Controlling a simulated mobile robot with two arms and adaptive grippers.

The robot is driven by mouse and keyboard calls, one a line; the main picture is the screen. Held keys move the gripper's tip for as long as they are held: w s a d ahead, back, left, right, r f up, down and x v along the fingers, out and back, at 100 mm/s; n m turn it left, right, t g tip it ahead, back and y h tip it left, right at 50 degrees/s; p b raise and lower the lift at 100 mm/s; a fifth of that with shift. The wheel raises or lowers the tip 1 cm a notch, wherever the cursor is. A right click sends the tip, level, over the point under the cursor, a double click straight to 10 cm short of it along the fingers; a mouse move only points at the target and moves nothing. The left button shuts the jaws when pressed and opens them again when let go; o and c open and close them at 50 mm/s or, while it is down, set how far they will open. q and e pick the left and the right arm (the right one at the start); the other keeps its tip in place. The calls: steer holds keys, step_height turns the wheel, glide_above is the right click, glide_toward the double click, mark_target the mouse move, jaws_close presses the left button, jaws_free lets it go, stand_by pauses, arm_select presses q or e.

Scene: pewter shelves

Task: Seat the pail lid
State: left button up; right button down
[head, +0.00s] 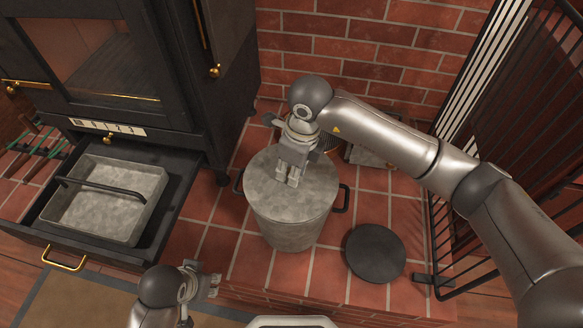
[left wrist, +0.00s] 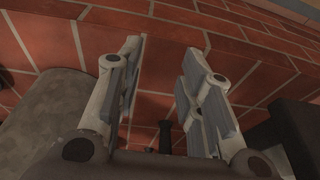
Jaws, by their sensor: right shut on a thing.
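The grey metal pail (head: 288,236) stands upright on the brick hearth, with a black handle on each side. The grey round lid (head: 315,198) lies over the pail's mouth in the head view. I cannot tell whether its rim is fully down all round. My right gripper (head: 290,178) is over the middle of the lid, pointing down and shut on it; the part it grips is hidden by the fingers. My left gripper (head: 214,280) is low in front of the hearth, left of the pail and apart from it. Its fingers stand apart and empty in the left wrist view (left wrist: 163,75).
A dark round disc (head: 375,253) lies on the hearth right of the pail. The black stove (head: 100,60) is at left, its drawer (head: 160,215) pulled out with a grey pan (head: 105,205) inside. A black barred screen (head: 480,90) stands at right.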

arm_select(q)
steer(key=shift+r, duration=0.4)
steer(key=shift+r, duration=0.4)
arm_select(e)
steer(key=shift+f, duration=0.15)
arm_select(q)
steer(key=shift+s+r, duration=0.15)
steer(key=shift+r, duration=0.05)
arm_select(e)
steer(key=shift+f, duration=0.1)
arm_select(q)
steer(key=shift+r+b, duration=0.1)
steer(key=shift+b, duration=0.2)
steer(key=shift+s+r, duration=0.1)
steer(key=shift+r, duration=0.15)
arm_select(e)
steer(key=shift+f, duration=0.1)
arm_select(q)
steer(key=shift+s+r, duration=0.15)
steer(key=shift+r, duration=0.05)
steer(key=shift+f, duration=0.1)
